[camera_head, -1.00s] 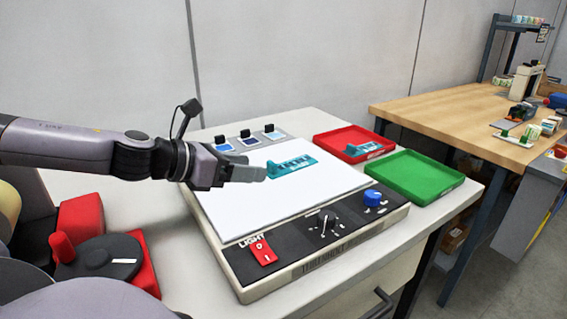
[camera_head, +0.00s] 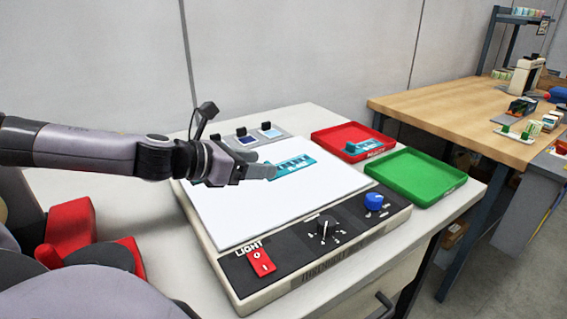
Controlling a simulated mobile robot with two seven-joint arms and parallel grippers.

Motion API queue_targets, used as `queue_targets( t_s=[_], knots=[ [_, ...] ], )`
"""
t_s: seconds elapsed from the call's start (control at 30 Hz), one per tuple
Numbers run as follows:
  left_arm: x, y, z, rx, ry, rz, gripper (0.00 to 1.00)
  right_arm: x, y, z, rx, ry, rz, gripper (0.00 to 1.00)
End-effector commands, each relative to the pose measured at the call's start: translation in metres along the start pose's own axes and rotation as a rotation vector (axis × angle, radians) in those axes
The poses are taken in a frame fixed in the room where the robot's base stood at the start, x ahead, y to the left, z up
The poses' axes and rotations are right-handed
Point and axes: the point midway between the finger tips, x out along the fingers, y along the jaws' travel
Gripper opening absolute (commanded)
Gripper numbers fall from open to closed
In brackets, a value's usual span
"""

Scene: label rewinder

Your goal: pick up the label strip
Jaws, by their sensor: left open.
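A teal label strip (camera_head: 295,164) with white marks lies on the white light panel (camera_head: 270,210) toward its back. A second teal strip (camera_head: 362,146) lies in the red tray (camera_head: 332,141). My left gripper (camera_head: 262,173) is open, with its fingertips at the left end of the strip on the panel and covering part of it. I cannot tell whether the fingers touch the strip. My right gripper does not show.
A green tray (camera_head: 418,175) stands at the right, beside the red tray. The light box front carries a red switch (camera_head: 261,263), a black dial (camera_head: 326,226) and a blue knob (camera_head: 374,201). Small sample plates (camera_head: 270,131) sit behind the panel. A wooden bench (camera_head: 465,113) stands farther right.

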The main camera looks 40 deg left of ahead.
Motion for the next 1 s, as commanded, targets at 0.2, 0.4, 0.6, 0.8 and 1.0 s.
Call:
queue_targets(
  t_s=[0.2,0.4,0.6,0.8,1.0],
  knots=[
    [0.018,-0.001,0.001,-0.003,0.0,-0.001,0.6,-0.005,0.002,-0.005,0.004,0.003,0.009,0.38],
    [0.024,-0.001,0.0,0.0,0.001,0.0,0.6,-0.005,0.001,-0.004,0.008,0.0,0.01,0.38],
    [0.024,0.0,-0.001,0.0,0.001,0.001,0.6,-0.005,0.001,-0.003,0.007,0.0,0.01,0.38],
    [0.024,0.0,-0.001,0.0,0.001,0.001,0.0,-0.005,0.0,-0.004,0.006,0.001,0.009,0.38],
    [0.024,0.0,0.0,0.0,0.001,0.0,0.0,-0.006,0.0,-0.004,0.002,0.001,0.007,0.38]
  ],
)
